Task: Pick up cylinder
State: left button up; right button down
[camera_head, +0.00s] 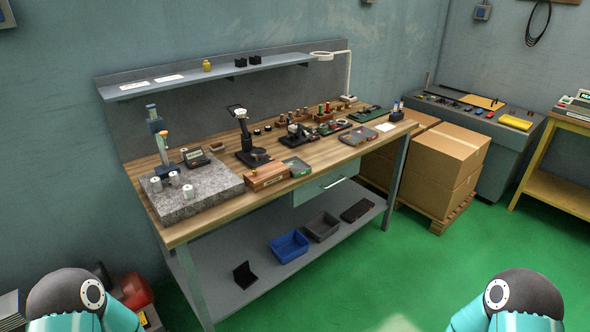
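Small light metal cylinders stand on the grey granite plate (200,198) at the left end of the workbench (275,158). One cylinder (188,191) is near the plate's front, another (156,184) is at its left, and a third (174,178) is just behind and between them. I cannot tell which one the task names. Only rounded dark and teal parts of my two arms show at the bottom left and bottom right corners. Both grippers are out of view.
A height gauge (162,145) stands at the granite plate's back edge. A wooden box (266,177) and a black stand (247,140) are right of it. A blue bin (289,246) sits on the lower shelf. Stacked cartons (450,155) stand right of the bench. Green floor in front is clear.

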aim_at(156, 182)
jog(key=z, duration=0.05)
jog(key=i, duration=0.9)
jog(key=u, duration=0.1)
